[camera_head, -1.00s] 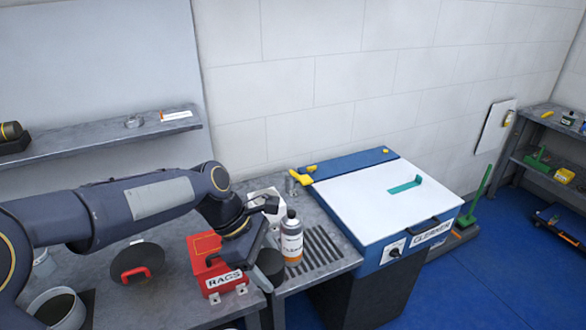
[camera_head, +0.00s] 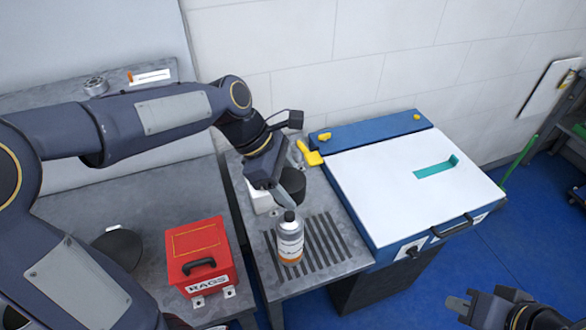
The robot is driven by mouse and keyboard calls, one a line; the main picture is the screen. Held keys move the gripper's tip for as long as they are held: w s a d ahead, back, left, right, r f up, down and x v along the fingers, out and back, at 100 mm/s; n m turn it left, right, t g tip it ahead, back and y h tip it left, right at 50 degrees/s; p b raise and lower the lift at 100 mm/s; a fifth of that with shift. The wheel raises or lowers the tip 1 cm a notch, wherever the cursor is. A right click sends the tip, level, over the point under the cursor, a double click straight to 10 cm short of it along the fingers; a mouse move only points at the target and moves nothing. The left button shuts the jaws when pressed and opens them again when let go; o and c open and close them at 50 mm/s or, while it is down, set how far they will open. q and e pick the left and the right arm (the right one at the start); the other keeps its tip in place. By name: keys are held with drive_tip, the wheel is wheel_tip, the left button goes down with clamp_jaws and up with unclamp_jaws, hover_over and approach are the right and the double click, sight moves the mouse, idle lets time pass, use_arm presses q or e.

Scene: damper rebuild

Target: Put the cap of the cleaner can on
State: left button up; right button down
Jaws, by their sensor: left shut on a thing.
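The cleaner can (camera_head: 290,245) stands upright on the slotted part of the bench, with a grey shoulder, a white label and an orange lower part. A small dark nozzle or neck shows at its top. My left gripper (camera_head: 285,190) is shut on a dark cylindrical cap (camera_head: 293,180). One grey finger shows in front of the cap; the other is mostly hidden. The cap appears just above and behind the can's top, apart from it; the exact gap cannot be told. My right gripper (camera_head: 470,305) is low at the right edge, far from the can; its opening is unclear.
A red rags box (camera_head: 200,258) stands left of the can. A white object (camera_head: 261,198) lies behind the can. Bench grating (camera_head: 325,240) around the can is clear.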

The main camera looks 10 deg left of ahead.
idle(0.3)
use_arm(q)
drive_tip(key=shift+r+p, duration=0.1)
drive_tip(key=shift+p, duration=0.25)
drive_tip(key=b, duration=0.3)
hover_over(290, 214)
drive_tip(key=shift+f, duration=2.65)
drive_tip(key=shift+p, duration=1.1)
drive_tip(key=shift+f+b, duration=1.75)
drive_tip(key=shift+f, duration=0.85)
drive_tip(key=o, duration=1)
